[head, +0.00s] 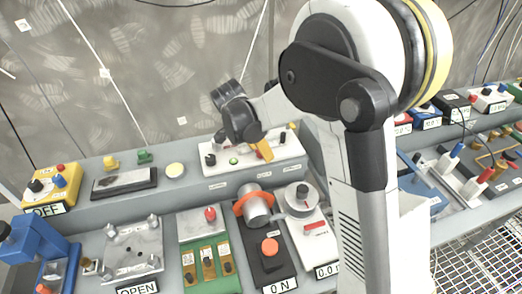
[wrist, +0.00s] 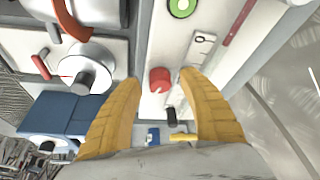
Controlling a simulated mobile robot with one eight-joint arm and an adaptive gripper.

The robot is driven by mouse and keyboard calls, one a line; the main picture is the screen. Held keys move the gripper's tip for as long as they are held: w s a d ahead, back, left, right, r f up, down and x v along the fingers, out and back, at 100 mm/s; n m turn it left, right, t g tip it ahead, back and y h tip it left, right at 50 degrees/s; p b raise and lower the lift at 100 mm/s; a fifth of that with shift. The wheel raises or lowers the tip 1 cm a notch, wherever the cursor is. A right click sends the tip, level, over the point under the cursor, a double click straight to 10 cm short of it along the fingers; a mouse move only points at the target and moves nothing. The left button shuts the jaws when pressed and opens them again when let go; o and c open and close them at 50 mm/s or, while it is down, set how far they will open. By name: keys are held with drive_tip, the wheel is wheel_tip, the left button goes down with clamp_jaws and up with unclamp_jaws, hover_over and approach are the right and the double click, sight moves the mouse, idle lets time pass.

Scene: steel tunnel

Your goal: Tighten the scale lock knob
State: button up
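A red knob (wrist: 160,80) stands on a pale panel in the wrist view. I see no label naming it the scale lock knob. My gripper (wrist: 161,76) has two yellow fingers spread apart, one on each side of the red knob, with a gap visible on both sides. I cannot tell how far the tips are above it. In the head view my gripper (head: 262,151) points down over a white panel (head: 222,158) on the rear ledge.
A green button (head: 233,161) and black knob (head: 210,160) are on the same panel. In front stand a silver dial (head: 300,198) and an orange-ringed cylinder (head: 257,207). In the wrist view a dial (wrist: 88,68) and blue block (wrist: 50,115) lie left of the fingers.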

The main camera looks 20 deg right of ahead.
drive_tip(key=v, duration=1.2)
idle(0.3)
drive_tip(key=s+d+n+t+y, duration=0.2)
drive_tip(key=s+n, duration=0.5)
drive_tip(key=s, duration=0.4)
drive_tip(key=s+d+r+n+t+y, duration=0.1)
drive_tip(key=s+d+n+t+y, duration=0.1)
drive_tip(key=s+n, duration=0.4)
drive_tip(key=s+t, duration=0.1)
drive_tip(key=s, duration=0.4)
drive_tip(key=shift+r+n+t, duration=0.25)
drive_tip(key=shift+n+t, duration=0.05)
drive_tip(key=shift+n, duration=0.1)
drive_tip(key=shift+s+d, duration=0.1)
drive_tip(key=shift+d, duration=0.05)
